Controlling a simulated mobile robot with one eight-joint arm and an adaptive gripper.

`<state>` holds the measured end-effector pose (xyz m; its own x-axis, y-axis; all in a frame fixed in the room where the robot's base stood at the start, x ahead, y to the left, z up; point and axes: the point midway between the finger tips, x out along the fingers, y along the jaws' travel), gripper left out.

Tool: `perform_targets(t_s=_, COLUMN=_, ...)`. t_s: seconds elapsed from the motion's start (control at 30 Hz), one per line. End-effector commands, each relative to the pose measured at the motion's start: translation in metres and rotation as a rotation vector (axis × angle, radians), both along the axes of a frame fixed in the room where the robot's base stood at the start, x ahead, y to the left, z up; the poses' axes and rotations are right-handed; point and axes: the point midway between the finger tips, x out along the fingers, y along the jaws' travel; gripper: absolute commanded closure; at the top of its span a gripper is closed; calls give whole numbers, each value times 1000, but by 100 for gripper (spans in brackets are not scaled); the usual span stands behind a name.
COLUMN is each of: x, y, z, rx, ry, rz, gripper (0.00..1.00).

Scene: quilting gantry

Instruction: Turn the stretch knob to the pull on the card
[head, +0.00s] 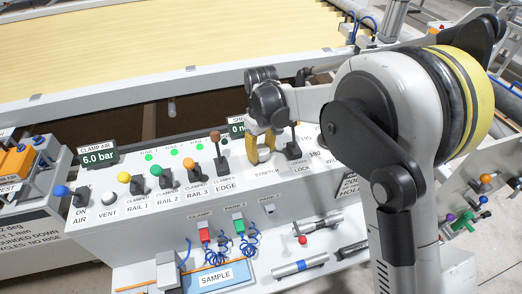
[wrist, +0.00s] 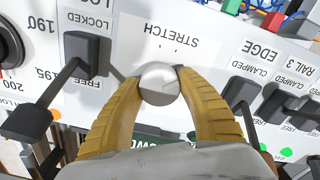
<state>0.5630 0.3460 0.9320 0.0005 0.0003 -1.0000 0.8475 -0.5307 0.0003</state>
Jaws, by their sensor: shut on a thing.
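The stretch knob (wrist: 159,84) is a round silver-grey knob below the word STRETCH in the wrist view. My gripper (wrist: 158,86) has two yellow ribbed fingers, one on each side of the knob, shut on it. In the head view my gripper (head: 262,152) reaches down to the panel at the STRETCH label, and its fingers hide the knob. A small display (head: 237,129) beside the gripper is partly covered and shows a 0. I cannot make out a card that gives a pull value.
A black lock lever (wrist: 88,50) stands close to the knob, and the EDGE lever (head: 220,160) is on its other side. Several coloured rail levers (head: 160,180) line the panel. A CLAMP AIR display (head: 98,158) reads 6.0 bar. A blue SAMPLE tray (head: 249,272) lies below.

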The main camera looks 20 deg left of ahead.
Motion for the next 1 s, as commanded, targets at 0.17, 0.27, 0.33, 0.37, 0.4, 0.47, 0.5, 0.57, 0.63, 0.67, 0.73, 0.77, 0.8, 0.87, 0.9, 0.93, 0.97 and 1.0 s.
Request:
perform_targets(t_s=0.17, x=0, y=-1, z=0, rx=0, ry=1, rz=-130, gripper=87)
perform_targets(t_s=0.27, x=0, y=-1, z=0, rx=-1, ry=2, rz=-192, gripper=87)
perform_targets(t_s=0.33, x=0, y=-1, z=-1, rx=-1, ry=2, rz=-228, gripper=87)
perform_targets(t_s=0.37, x=0, y=-1, z=-1, rx=-1, ry=2, rz=-241, gripper=87)
perform_targets(t_s=0.4, x=0, y=-1, z=-1, rx=-1, ry=2, rz=-258, gripper=87)
perform_targets(t_s=0.47, x=0, y=-1, z=-1, rx=-1, ry=2, rz=-278, gripper=87)
perform_targets(t_s=0.5, x=0, y=-1, z=-1, rx=-1, ry=2, rz=-291, gripper=87)
perform_targets(t_s=0.57, x=0, y=-1, z=-1, rx=-1, ry=2, rz=-304, gripper=87)
perform_targets(t_s=0.63, x=0, y=-1, z=-1, rx=-1, ry=2, rz=-316, gripper=87)
perform_targets(t_s=0.67, x=0, y=-1, z=-1, rx=-1, ry=2, rz=-320, gripper=87)
perform_targets(t_s=0.73, x=0, y=-1, z=-1, rx=-1, ry=2, rz=-325, gripper=87)
perform_targets(t_s=0.77, x=0, y=-1, z=-1, rx=-2, ry=1, rz=-326, gripper=87)
perform_targets(t_s=0.8, x=0, y=-1, z=-1, rx=-2, ry=1, rz=-327, gripper=87)
perform_targets(t_s=0.87, x=0, y=-1, z=-1, rx=-2, ry=1, rz=-328, gripper=87)
perform_targets(t_s=0.9, x=0, y=-1, z=-1, rx=-2, ry=1, rz=-327, gripper=87)
perform_targets(t_s=0.93, x=0, y=-1, z=-1, rx=-2, ry=1, rz=-327, gripper=87)
perform_targets(t_s=0.97, x=0, y=-1, z=-1, rx=-2, ry=1, rz=-327, gripper=87)
perform_targets(t_s=1.0, x=0, y=-1, z=-1, rx=-2, ry=1, rz=-327, gripper=86)
